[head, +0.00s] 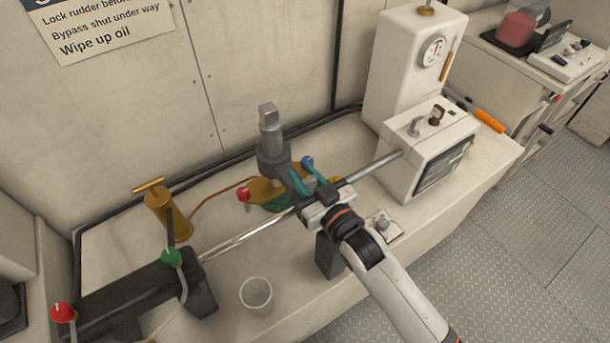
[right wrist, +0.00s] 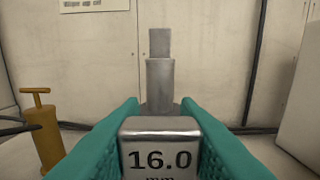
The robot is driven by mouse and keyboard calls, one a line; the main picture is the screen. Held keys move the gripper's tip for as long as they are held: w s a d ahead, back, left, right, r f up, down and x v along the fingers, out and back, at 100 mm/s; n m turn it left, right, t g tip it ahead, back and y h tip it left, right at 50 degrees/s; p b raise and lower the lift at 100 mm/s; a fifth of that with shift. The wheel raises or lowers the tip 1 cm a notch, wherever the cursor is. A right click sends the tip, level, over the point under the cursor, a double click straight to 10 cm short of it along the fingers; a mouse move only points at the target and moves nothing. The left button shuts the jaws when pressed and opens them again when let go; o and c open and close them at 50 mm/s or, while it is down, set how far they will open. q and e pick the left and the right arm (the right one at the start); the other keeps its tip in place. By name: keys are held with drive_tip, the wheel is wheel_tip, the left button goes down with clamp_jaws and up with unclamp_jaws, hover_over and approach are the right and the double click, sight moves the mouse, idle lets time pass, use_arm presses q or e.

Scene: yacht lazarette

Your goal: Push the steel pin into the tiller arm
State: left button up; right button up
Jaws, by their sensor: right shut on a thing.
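My right gripper (head: 301,169) reaches in from the lower right with teal fingers. In the right wrist view its fingers (right wrist: 160,108) are shut on the steel pin (right wrist: 160,148), whose grey block-shaped end reads "16.0 mm". The rest of the pin is hidden. The post also stands straight behind the pin in the right wrist view (right wrist: 160,75). Whether the pin touches or enters the arm cannot be told. My left gripper is not in view.
A bright steel rod (head: 245,237) runs from the dark cylinder (head: 135,300) toward the white box unit (head: 428,150). A brass hand pump (head: 165,215) and a clear cup (head: 256,294) stand on the left of the pale bench. The floor at right is clear.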

drive_tip(key=o, duration=1.1)
drive_tip(key=shift+f, duration=0.15)
drive_tip(key=shift+s, duration=0.1)
drive_tip(key=shift+s+d+f, duration=0.15)
drive_tip(key=shift+s+d, duration=0.1)
drive_tip(key=shift+s, duration=0.1)
drive_tip(key=b+v, duration=0.2)
drive_tip(key=v, duration=0.8)
drive_tip(key=shift+s+d+b, duration=0.15)
drive_tip(key=shift+b, duration=0.15)
drive_tip(key=shift+s+d+r, duration=0.2)
drive_tip(key=shift+s+r, duration=0.1)
